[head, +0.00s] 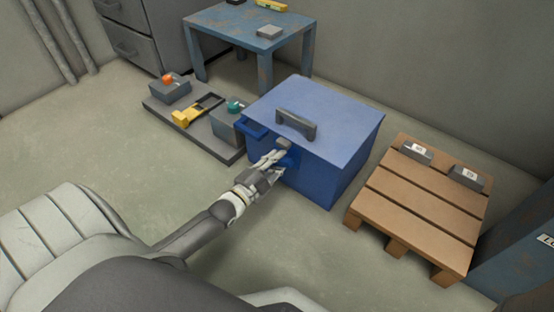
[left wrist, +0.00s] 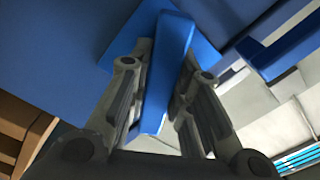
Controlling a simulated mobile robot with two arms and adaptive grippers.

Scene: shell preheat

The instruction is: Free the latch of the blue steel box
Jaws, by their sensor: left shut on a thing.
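The blue steel box (head: 340,165) stands on the floor with its lid down and a dark grey handle (head: 296,124) on top. My left gripper (head: 276,161) is at the upper front face of the box. In the left wrist view, its two fingers (left wrist: 165,75) are shut on a flat blue latch lever (left wrist: 172,45), one finger on each side. A blue plate (left wrist: 118,38) shows behind the lever. In the head view the gripper mostly hides the latch; a small grey piece (head: 284,143) shows just above it. My right gripper is not in view.
A wooden pallet (head: 415,205) with two grey blocks lies right of the box. A grey platform (head: 205,140) with tools and small boxes lies left. A blue table (head: 235,30) stands behind. A blue side handle (head: 250,129) sticks out from the box. The floor in front is clear.

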